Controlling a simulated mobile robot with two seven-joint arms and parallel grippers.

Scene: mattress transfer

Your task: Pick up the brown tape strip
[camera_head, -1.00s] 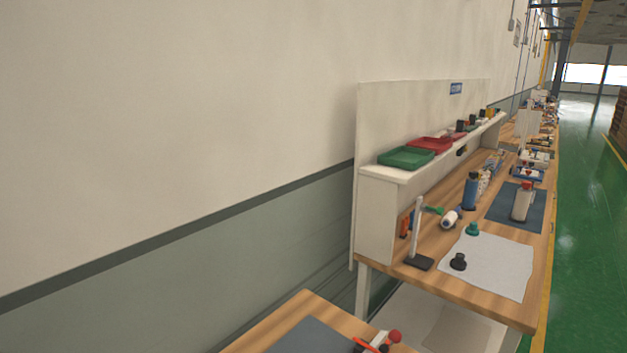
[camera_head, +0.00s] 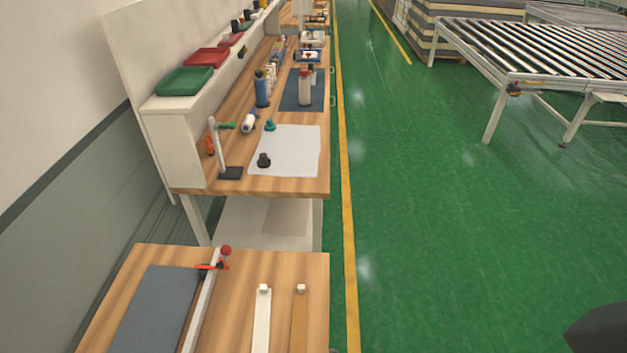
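A brown tape strip (camera_head: 300,325) lies lengthwise on the near wooden table (camera_head: 318,268), near its right edge. A small pale block (camera_head: 301,288) sits at its far end, and its near end is cut off by the bottom of the view. A white strip (camera_head: 262,325) lies beside it to the left, apart from it, with a similar pale block at its far end. Neither gripper can be made out. A dark, blurred shape at the lower right corner may be part of me.
A grey mat (camera_head: 153,312) and a long pale bar (camera_head: 202,305) with a red knob (camera_head: 226,250) lie on the near table's left. A second workbench (camera_head: 300,184) stands behind it. Green floor (camera_head: 450,240) is clear to the right, with a roller conveyor (camera_head: 540,60) farther back.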

